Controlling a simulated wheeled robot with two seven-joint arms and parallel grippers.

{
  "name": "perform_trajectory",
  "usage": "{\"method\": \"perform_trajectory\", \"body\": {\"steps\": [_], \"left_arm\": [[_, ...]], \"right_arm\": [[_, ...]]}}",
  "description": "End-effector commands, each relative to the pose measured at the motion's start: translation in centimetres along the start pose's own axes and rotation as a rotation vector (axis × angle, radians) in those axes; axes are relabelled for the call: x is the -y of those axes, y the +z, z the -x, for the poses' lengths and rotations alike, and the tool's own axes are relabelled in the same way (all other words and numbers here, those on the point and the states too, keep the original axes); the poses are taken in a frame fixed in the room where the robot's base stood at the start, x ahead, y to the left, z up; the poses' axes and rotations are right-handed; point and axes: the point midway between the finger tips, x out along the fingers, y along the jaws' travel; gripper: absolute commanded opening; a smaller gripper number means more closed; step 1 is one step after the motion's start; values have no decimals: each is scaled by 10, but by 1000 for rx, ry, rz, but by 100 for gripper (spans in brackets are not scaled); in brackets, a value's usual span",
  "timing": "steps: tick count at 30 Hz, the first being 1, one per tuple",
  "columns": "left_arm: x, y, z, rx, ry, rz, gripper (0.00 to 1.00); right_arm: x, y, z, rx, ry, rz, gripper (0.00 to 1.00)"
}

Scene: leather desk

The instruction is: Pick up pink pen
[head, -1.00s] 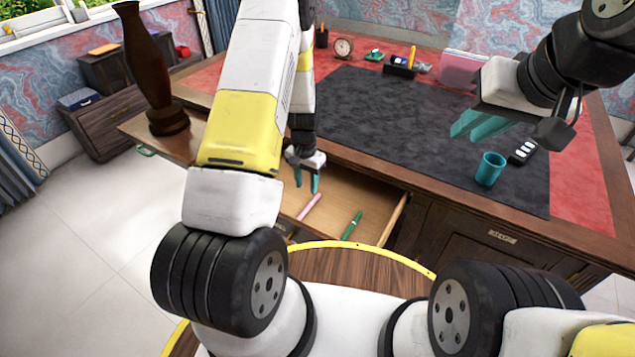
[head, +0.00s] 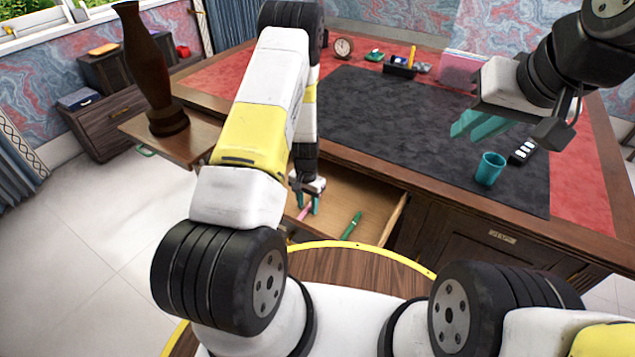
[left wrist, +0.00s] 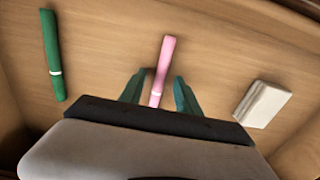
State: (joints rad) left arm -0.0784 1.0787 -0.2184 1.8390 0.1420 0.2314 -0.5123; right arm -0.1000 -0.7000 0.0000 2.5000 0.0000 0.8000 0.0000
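The pink pen (left wrist: 163,65) lies in the open desk drawer (head: 375,200). In the left wrist view its near end sits between the two teal fingers of my left gripper (left wrist: 157,92). The fingers are apart, with a gap on each side of the pen. In the head view my left gripper (head: 307,204) reaches down into the drawer, partly covering the pink pen (head: 304,212). My right gripper (head: 479,124) hangs above the desk mat, its teal fingers seen from the side. I cannot tell how far apart they are.
A green pen (left wrist: 53,55) lies in the drawer on one side of the pink pen, and a white block (left wrist: 262,104) on the other. A teal cup (head: 490,168) and a black remote-like object (head: 523,151) stand near the right gripper. Drawer walls surround the left gripper.

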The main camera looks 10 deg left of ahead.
Motion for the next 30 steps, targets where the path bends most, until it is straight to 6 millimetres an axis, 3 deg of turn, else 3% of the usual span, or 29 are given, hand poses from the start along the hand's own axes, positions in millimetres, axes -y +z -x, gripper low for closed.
{"method": "perform_trajectory", "body": {"steps": [1,6,18,30], "left_arm": [[0,0,0,0,0,0,30],[0,0,0,0,0,0,0],[0,0,6,-1,0,0,0],[0,0,79,-2,-1,0,0]], "right_arm": [[0,0,0,0,0,0,20],[0,0,0,0,0,0,20],[0,0,0,0,0,0,20],[0,0,0,0,0,0,20]]}}
